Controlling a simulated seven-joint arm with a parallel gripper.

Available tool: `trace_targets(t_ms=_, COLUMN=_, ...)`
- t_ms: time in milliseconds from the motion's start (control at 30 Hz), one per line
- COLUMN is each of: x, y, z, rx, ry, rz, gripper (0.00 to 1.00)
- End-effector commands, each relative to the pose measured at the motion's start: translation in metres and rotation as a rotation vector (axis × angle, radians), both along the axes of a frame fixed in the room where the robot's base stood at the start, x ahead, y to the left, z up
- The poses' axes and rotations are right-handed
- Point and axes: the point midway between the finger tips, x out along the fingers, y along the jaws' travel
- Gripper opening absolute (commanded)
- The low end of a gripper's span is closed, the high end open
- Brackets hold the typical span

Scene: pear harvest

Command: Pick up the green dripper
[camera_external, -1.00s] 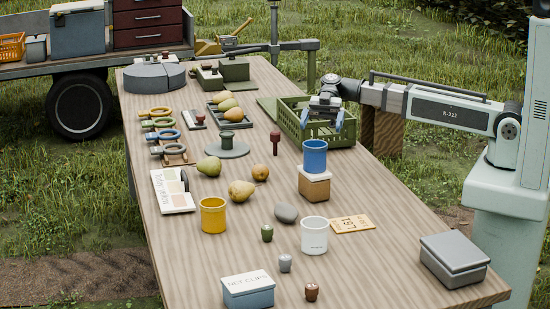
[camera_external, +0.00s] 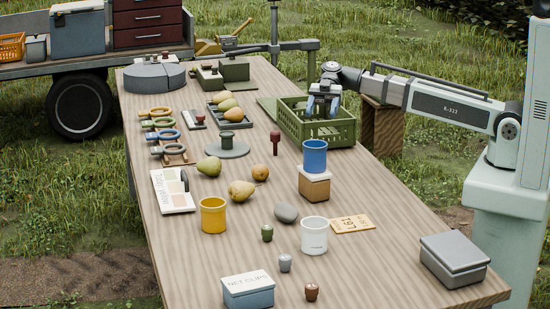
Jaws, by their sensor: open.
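A small dark green cup-like piece (camera_external: 267,233), which looks like the green dripper, stands upright on the table between the yellow mug and the white mug. Similar grey (camera_external: 285,263) and brown (camera_external: 311,292) pieces stand nearer the front edge. My gripper (camera_external: 321,110), with blue fingers, is open and points down at the green crate (camera_external: 318,133) at the back right, far from the small green piece. Its fingertips are partly hidden by the crate, and I cannot tell what lies inside.
A blue mug (camera_external: 315,157) stands on a wooden block (camera_external: 314,186). The yellow mug (camera_external: 213,216), white mug (camera_external: 314,236), grey stone (camera_external: 286,213) and card (camera_external: 352,225) surround the green piece. Pears (camera_external: 241,191) lie behind.

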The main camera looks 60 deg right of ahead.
Motion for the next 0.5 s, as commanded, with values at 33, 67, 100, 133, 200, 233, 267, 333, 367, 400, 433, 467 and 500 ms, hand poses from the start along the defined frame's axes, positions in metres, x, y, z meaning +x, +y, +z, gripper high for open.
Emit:
trace_targets(t_ms=33, x=0.001, y=0.000, z=0.014, rx=0.000, ry=-0.005, rz=0.001, gripper=0.63)
trace_targets(t_ms=67, x=0.001, y=0.000, z=0.022, rx=0.001, ry=-0.004, rz=0.000, gripper=0.63)
trace_targets(t_ms=100, x=0.001, y=0.000, z=0.030, rx=0.001, ry=-0.004, rz=0.000, gripper=0.63)
trace_targets(t_ms=133, x=0.001, y=0.000, z=0.036, rx=0.001, ry=-0.004, rz=0.000, gripper=0.63)
trace_targets(t_ms=200, x=0.001, y=0.000, z=0.051, rx=0.002, ry=-0.004, rz=0.000, gripper=0.63)
trace_targets(t_ms=233, x=0.001, y=0.000, z=0.056, rx=0.002, ry=-0.004, rz=0.000, gripper=0.63)
trace_targets(t_ms=267, x=0.001, y=0.000, z=0.062, rx=0.002, ry=-0.003, rz=0.000, gripper=0.63)
trace_targets(t_ms=333, x=0.001, y=0.001, z=0.074, rx=-0.004, ry=0.003, rz=0.000, gripper=0.63)
trace_targets(t_ms=367, x=0.003, y=0.007, z=0.070, rx=-0.030, ry=0.040, rz=-0.004, gripper=0.63)
trace_targets(t_ms=400, x=0.003, y=0.013, z=0.067, rx=-0.062, ry=0.081, rz=-0.011, gripper=0.63)
trace_targets(t_ms=433, x=0.004, y=0.017, z=0.066, rx=-0.083, ry=0.111, rz=-0.016, gripper=0.63)
trace_targets(t_ms=467, x=0.005, y=0.021, z=0.064, rx=-0.107, ry=0.139, rz=-0.023, gripper=0.63)
trace_targets(t_ms=500, x=0.006, y=0.026, z=0.063, rx=-0.138, ry=0.180, rz=-0.034, gripper=0.63)
